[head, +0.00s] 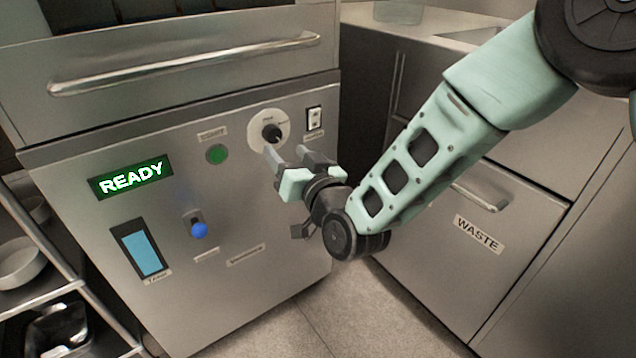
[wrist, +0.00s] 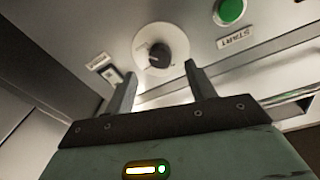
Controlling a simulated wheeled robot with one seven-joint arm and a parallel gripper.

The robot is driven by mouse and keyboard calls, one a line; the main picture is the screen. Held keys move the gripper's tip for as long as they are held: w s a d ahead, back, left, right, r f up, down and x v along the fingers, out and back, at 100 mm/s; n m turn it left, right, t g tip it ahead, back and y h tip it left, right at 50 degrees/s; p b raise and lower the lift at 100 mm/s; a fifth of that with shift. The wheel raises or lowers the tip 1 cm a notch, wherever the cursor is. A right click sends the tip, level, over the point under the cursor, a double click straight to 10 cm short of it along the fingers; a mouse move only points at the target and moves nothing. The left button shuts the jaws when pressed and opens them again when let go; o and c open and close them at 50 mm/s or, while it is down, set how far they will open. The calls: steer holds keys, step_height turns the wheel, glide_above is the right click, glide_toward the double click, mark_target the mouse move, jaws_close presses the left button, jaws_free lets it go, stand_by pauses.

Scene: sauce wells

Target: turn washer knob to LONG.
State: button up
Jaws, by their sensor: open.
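The washer knob (head: 271,133) is a small black dial on a round white plate (head: 260,121), at the upper right of the steel washer panel. The knob also shows in the wrist view (wrist: 159,56), beyond my fingertips and apart from them. The marks on the plate are too small to read. My gripper (head: 287,153) is open and empty, just in front of and slightly below the knob. In the wrist view my two fingers (wrist: 159,77) stand apart on either side below the knob.
A green START button (head: 217,154) sits left of the knob, and a rocker switch (head: 314,119) right of it. The panel also bears a lit READY display (head: 131,178) and a blue-tipped lever (head: 199,230). A long handle (head: 190,66) juts out above. A WASTE drawer (head: 478,235) stands right.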

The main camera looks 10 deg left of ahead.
steer(key=v, duration=1.1)
steer(key=shift+s+d+p, duration=0.25)
steer(key=shift+p, duration=0.15)
steer(key=s+d+r+n+g+h, duration=0.1)
steer(key=s+d+g+h, duration=0.55)
steer(key=s+d, duration=0.4)
steer(key=s+d+r+n+g+h, duration=0.1)
steer(key=s+d+g+h, duration=0.55)
steer(key=d, duration=0.65)
step_height(320, 180, up, 27)
steer(key=s+p, duration=0.1)
steer(key=p, duration=2.6)
steer(key=shift+d, duration=0.35)
